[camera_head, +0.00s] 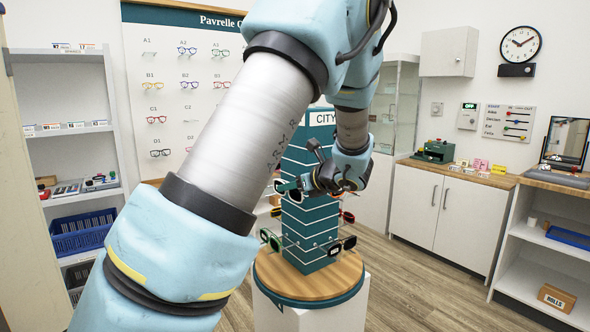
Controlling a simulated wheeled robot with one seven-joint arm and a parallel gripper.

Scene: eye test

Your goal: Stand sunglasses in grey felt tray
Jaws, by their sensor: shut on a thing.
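My gripper (318,183) is in front of the teal display stand (305,228), partly hidden by my own arm. It is shut on a pair of sunglasses with dark lenses and a green frame (289,189), at the gripper's left side. The small view does not show clearly where the fingers grip the frame. I cannot make out a grey felt tray.
Green glasses (271,240), dark glasses (340,245) and red glasses (347,217) hang on the stand close below my gripper. The stand's round wooden base (290,285) tops a white plinth. A white cabinet (438,210) stands right, shelves (70,145) left.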

